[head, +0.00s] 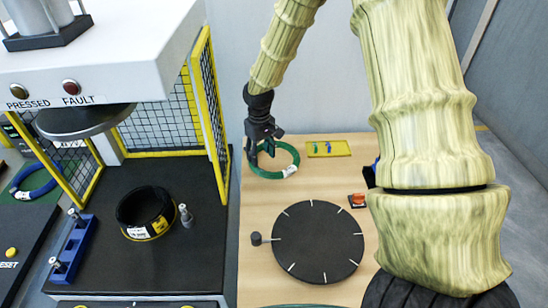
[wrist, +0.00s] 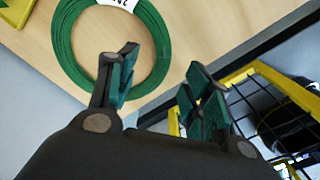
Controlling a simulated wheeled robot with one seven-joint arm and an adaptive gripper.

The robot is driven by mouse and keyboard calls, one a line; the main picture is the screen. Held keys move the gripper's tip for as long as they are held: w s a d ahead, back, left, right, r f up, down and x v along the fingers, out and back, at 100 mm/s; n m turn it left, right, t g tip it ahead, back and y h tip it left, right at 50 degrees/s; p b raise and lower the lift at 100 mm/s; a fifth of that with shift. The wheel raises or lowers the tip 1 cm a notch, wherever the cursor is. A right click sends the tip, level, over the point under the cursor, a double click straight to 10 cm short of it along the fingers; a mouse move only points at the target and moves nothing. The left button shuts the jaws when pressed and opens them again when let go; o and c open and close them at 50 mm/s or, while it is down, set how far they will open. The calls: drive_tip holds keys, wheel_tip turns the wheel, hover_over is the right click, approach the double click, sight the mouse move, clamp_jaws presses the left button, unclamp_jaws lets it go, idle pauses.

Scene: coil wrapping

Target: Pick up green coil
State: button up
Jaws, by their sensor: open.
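The green coil (head: 289,172) lies flat on the wooden table near its back edge in the head view, with a white label on its front right. It also shows in the wrist view (wrist: 64,38), with its label at the top edge. My gripper (head: 262,150) is over the left part of the coil's ring in the head view. In the wrist view my gripper (wrist: 160,90) is open, with nothing between its fingers. One finger overlaps the coil's lower part in that view, and the other lies outside the ring. I cannot tell whether a finger touches the coil.
A black turntable disc (head: 318,242) with a small knob lies in front on the table (head: 255,205). A yellow tray (head: 328,148) with small pieces is right of the coil. A yellow-framed mesh guard (head: 210,95) and press stand left. A black coil (head: 146,212) sits on the press bed.

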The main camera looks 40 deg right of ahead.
drive_tip(key=shift+w+f, duration=0.15)
drive_tip(key=shift+f, duration=0.2)
drive_tip(key=w+f, duration=0.2)
drive_tip(key=shift+w+a+f+p, duration=0.15)
drive_tip(key=shift+w+f+p, duration=0.1)
drive_tip(key=shift+w+p, duration=0.05)
drive_tip(key=shift+s+a+f+p, duration=0.15)
drive_tip(key=shift+s+f+p, duration=0.4)
drive_tip(key=shift+s+p, duration=0.15)
drive_tip(key=f, duration=0.1)
drive_tip(key=w+f, duration=0.1)
drive_tip(key=f, duration=0.1)
drive_tip(key=shift+p, duration=0.35)
drive_tip(key=shift+s+a, duration=0.1)
drive_tip(key=shift+s, duration=0.15)
drive_tip(key=shift+w+f, duration=0.1)
drive_tip(key=shift+w, duration=0.05)
drive_tip(key=c, duration=0.5)
clamp_jaws()
